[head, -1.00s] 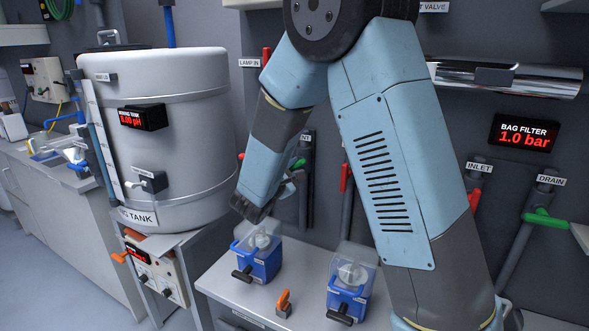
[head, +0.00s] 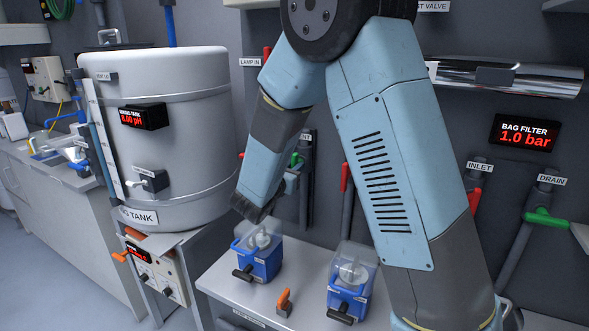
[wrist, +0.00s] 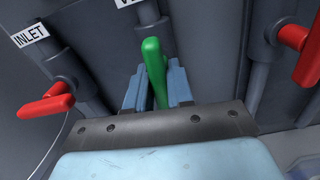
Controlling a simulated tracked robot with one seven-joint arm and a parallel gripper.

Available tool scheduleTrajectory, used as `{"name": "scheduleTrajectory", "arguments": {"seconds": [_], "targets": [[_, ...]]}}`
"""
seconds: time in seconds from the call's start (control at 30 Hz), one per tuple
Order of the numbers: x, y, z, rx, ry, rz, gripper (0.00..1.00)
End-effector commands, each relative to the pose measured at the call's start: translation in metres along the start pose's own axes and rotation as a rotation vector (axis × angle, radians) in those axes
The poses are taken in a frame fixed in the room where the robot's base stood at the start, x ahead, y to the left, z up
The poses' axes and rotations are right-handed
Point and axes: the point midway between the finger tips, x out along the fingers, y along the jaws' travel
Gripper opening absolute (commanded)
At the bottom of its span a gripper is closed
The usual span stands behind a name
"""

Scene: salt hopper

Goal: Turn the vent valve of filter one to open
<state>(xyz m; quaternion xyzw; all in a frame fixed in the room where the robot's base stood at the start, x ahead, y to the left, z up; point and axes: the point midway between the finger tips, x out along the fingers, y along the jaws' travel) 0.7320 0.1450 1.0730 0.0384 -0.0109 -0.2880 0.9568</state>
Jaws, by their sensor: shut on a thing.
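The vent valve shows in the wrist view as a green handle (wrist: 154,68) on a grey vertical pipe, under a partly cut-off label beginning with V. My gripper (wrist: 156,88) has its two blue fingers shut on this handle, one on each side. The handle points up and along the fingers in that view. In the head view, a small bit of the green handle (head: 294,160) shows beside a label ending in NT. My gripper (head: 291,182) is there mostly hidden behind my own arm.
In the wrist view, a red handle (wrist: 45,110) under the INLET label is left and another red handle (wrist: 306,70) right, both close. Two blue units with clear covers (head: 262,262) (head: 350,290) stand on the bench below. An orange handle (head: 284,303) lies between them.

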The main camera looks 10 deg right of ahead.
Motion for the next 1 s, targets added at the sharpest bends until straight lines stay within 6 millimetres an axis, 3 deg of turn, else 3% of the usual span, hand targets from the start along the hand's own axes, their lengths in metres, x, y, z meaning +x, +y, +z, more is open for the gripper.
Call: {"name": "scheduleTrajectory", "arguments": {"seconds": [0.67,0.7,0.9,1.0], "targets": [[0.0010,-0.0022,-0.0015,-0.067,0.003,-0.004,0.00],[0.0010,-0.0022,-0.0014,-0.067,0.002,-0.004,0.24],[0.0010,-0.0013,-0.0004,-0.065,0.001,-0.003,0.43],[0.0009,-0.0010,-0.0001,-0.064,0.000,-0.002,0.43]]}}
